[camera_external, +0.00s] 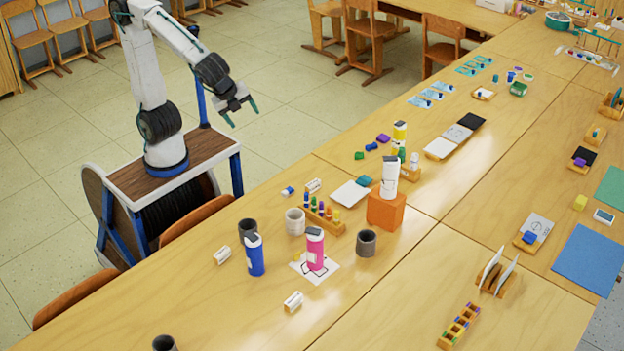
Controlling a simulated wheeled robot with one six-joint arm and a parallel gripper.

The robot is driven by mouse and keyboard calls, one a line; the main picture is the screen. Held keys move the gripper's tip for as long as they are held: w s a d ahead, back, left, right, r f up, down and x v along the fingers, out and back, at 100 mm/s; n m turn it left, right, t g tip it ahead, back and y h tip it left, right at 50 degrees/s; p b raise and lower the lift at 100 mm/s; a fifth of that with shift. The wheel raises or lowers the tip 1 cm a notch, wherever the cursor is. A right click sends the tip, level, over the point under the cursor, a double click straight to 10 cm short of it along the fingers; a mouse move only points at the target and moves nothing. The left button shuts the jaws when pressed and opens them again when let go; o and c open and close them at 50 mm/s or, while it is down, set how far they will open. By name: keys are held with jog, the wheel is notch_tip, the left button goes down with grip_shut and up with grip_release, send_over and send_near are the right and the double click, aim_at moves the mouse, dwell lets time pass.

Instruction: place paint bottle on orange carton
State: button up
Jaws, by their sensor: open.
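The orange carton (384,212) stands on the long wooden table, right of the middle. A white bottle (389,184) stands upright on top of it. A pink bottle (315,250) stands on a white sheet of paper (328,273) to the front left of the carton. A blue bottle (255,256) stands left of the pink one. A yellow-topped bottle (399,132) stands behind the carton. My gripper (243,115) is open and empty, raised at the left, apart from the bottles and the carton.
Grey cups (366,243) and a pale cup (295,221) stand around the bottles. A wooden rack of small colored bottles (322,217) is left of the carton. A white pad (350,193) lies behind it. Chairs (196,217) line the table's near left edge. The table's front middle is mostly clear.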

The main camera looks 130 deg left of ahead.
jog(key=s+d+f+n+h, duration=0.2)
jog(key=s+d, duration=0.3)
jog(key=s, duration=0.3)
jog(key=s+d+f+n+h, duration=0.2)
jog(key=s+d, duration=0.3)
jog(key=s, duration=0.4)
jog(key=shift+d+f+n+t+h, duration=0.15)
jog(key=shift+f+n+t+h, duration=0.2)
jog(key=shift+n+h, duration=0.35)
